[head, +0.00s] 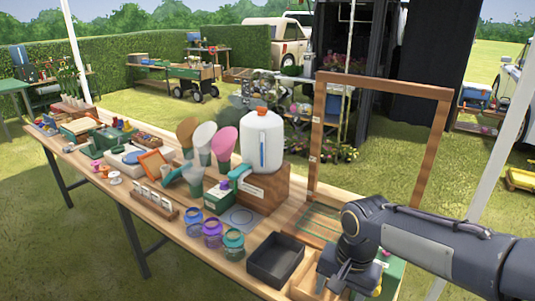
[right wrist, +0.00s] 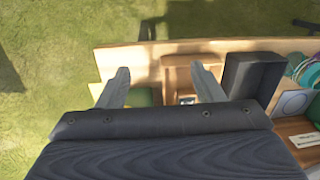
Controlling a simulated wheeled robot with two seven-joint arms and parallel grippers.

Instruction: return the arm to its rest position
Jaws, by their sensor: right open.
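My right arm (head: 435,245) reaches in from the right in the head view, bent down at the wrist. My right gripper (head: 343,283) points down over the table's near right end, above a wooden tray (head: 304,283). In the right wrist view the gripper (right wrist: 162,84) has its two fingers spread wide, with nothing held between them. Below them show a light wooden surface and part of a green object (right wrist: 141,97). My left gripper is in neither view.
A black open box (head: 275,260) stands left of my gripper. Three coloured jars (head: 212,233) and a white jug (head: 262,140) stand farther left. A tall wooden frame (head: 440,145) rises behind my arm. Grass (right wrist: 45,65) lies beyond the table edge.

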